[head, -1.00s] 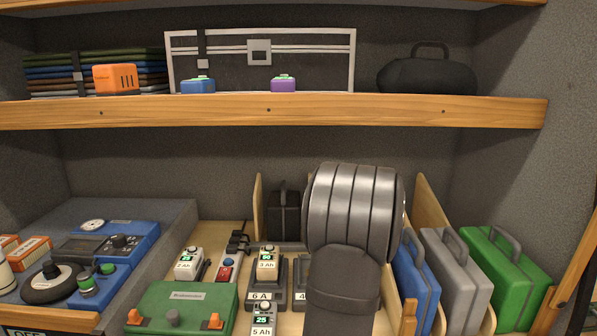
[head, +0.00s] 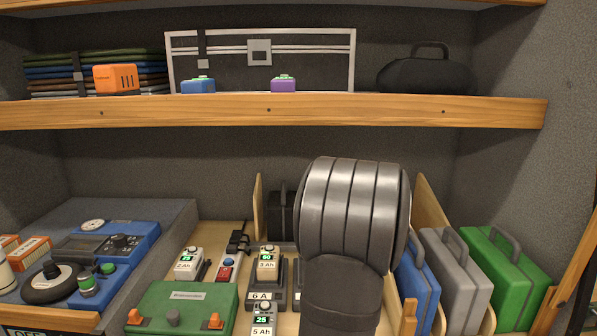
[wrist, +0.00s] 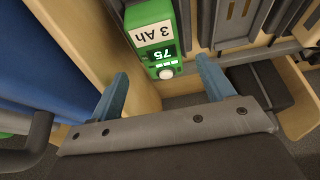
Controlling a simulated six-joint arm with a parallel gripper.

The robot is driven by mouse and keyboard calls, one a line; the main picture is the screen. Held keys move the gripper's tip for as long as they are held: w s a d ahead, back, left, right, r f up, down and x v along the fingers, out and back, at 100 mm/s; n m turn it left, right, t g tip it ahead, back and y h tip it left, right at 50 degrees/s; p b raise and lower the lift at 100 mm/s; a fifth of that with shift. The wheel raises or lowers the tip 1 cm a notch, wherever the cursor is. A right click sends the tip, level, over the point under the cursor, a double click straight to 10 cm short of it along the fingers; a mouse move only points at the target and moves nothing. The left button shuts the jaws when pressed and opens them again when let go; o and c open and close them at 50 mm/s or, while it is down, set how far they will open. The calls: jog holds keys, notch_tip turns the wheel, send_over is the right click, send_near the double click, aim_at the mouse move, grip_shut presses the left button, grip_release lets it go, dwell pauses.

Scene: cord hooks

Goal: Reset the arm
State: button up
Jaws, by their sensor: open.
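My gripper (wrist: 161,66) shows in the wrist view with its two blue-grey fingers spread apart and nothing held between them. A green battery (wrist: 151,28) marked 3 Ah, with a display reading 75, lies beyond the fingers, in line with the gap. I cannot tell how far it is from the fingertips. In the head view my own arm fills the lower right middle and hides my gripper and this green battery.
Blue (head: 418,278), grey (head: 455,272) and green (head: 505,275) cases stand at the right beside wooden dividers. Chargers with batteries (head: 268,268) and a green box (head: 182,308) are left of my arm. A wooden shelf (head: 270,112) runs above.

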jog(key=x, duration=0.7)
jog(key=shift+f, duration=0.25)
notch_tip(320, 180, up, 11)
jog(key=shift+f, duration=0.1)
jog(key=s+a, duration=0.4)
jog(key=s, duration=0.3)
jog(key=w+a+f, duration=0.3)
jog(key=w+a, duration=0.1)
jog(key=a, duration=0.1)
jog(key=w+a+f, duration=0.2)
jog(key=shift+w+a+f, duration=0.15)
jog(key=shift+a+f, duration=0.2)
jog(key=shift+a, duration=0.05)
jog(key=f, duration=0.3)
jog(key=a+f, duration=0.1)
jog(key=shift+w+f, duration=0.25)
jog(key=shift+w, duration=0.05)
jog(key=shift+v, duration=1.95)
jog(key=shift+w+a, duration=0.1)
jog(key=shift+a, duration=0.05)
